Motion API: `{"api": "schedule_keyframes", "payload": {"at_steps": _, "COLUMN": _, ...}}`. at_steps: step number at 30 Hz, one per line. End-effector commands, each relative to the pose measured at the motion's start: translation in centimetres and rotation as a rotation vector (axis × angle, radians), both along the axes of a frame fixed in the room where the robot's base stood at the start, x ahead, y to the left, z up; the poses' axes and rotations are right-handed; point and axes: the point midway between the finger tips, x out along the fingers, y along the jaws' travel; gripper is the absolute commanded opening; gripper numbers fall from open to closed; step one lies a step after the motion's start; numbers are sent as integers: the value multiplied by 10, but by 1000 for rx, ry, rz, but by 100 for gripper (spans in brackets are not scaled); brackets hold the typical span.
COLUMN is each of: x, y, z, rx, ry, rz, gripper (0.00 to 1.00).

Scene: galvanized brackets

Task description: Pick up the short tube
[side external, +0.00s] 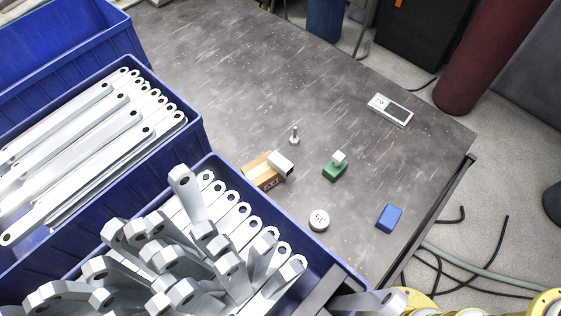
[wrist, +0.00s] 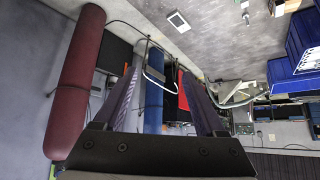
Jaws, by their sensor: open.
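No piece is plainly marked as the short tube. A small white piece (side external: 281,163) rests on or against the open brown box (side external: 262,172) in the side view; I cannot tell if it is hollow. A short round silver piece marked 35 (side external: 319,219) stands on the table nearer the front. My gripper (wrist: 158,75) shows in the wrist view with its two dark fingers wide apart and nothing between them. It faces away from these pieces, toward the floor and background. I cannot make out its fingers in the side view.
Blue bins (side external: 203,150) of galvanized brackets fill the left. On the table (side external: 230,60) stand a bolt (side external: 295,135), a green block (side external: 334,173) with a white top, a blue block (side external: 389,217) and a flat device (side external: 390,110). The table's back is mostly clear.

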Motion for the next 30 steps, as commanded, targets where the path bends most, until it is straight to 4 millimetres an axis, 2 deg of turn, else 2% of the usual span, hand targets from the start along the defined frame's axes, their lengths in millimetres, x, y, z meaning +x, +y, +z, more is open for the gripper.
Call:
{"api": "schedule_keyframes", "payload": {"at_steps": 1, "x": 23, "y": 13, "z": 4, "rx": 1, "ry": 1, "rz": 35, "gripper": 72}}
{"api": "schedule_keyframes", "payload": {"at_steps": 3, "x": 53, "y": 34, "z": 7, "rx": 2, "ry": -3, "rz": 80, "gripper": 72}}
{"api": "schedule_keyframes", "payload": {"at_steps": 5, "x": 78, "y": 56, "z": 6, "rx": 4, "ry": -1, "rz": 122, "gripper": 72}}
{"api": "schedule_keyframes", "payload": {"at_steps": 8, "x": 116, "y": 98, "z": -2, "rx": 5, "ry": 7, "rz": 196, "gripper": 72}}
{"api": "schedule_keyframes", "payload": {"at_steps": 12, "x": 156, "y": 168, "z": -30, "rx": -2, "ry": 33, "rz": 306, "gripper": 72}}
{"api": "schedule_keyframes", "payload": {"at_steps": 15, "x": 173, "y": 224, "z": -61, "rx": -11, "ry": 60, "rz": 389, "gripper": 72}}
{"api": "schedule_keyframes", "payload": {"at_steps": 17, "x": 177, "y": 259, "z": -84, "rx": -20, "ry": 82, "rz": 440, "gripper": 72}}
{"api": "schedule_keyframes", "payload": {"at_steps": 18, "x": 178, "y": 282, "z": -101, "rx": -28, "ry": 96, "rz": 475, "gripper": 72}}
{"api": "schedule_keyframes", "payload": {"at_steps": 20, "x": 174, "y": 315, "z": -129, "rx": -44, "ry": 124, "rz": 526, "gripper": 72}}
{"api": "schedule_keyframes", "payload": {"at_steps": 21, "x": 169, "y": 335, "z": -148, "rx": -55, "ry": 144, "rz": 559, "gripper": 72}}
{"api": "schedule_keyframes", "payload": {"at_steps": 24, "x": 150, "y": 375, "z": -192, "rx": -88, "ry": 196, "rz": 634, "gripper": 72}}
{"api": "schedule_keyframes", "payload": {"at_steps": 27, "x": 126, "y": 399, "z": -230, "rx": -122, "ry": 247, "rz": 689, "gripper": 72}}
{"api": "schedule_keyframes", "payload": {"at_steps": 30, "x": 107, "y": 411, "z": -252, "rx": -146, "ry": 280, "rz": 726, "gripper": 72}}
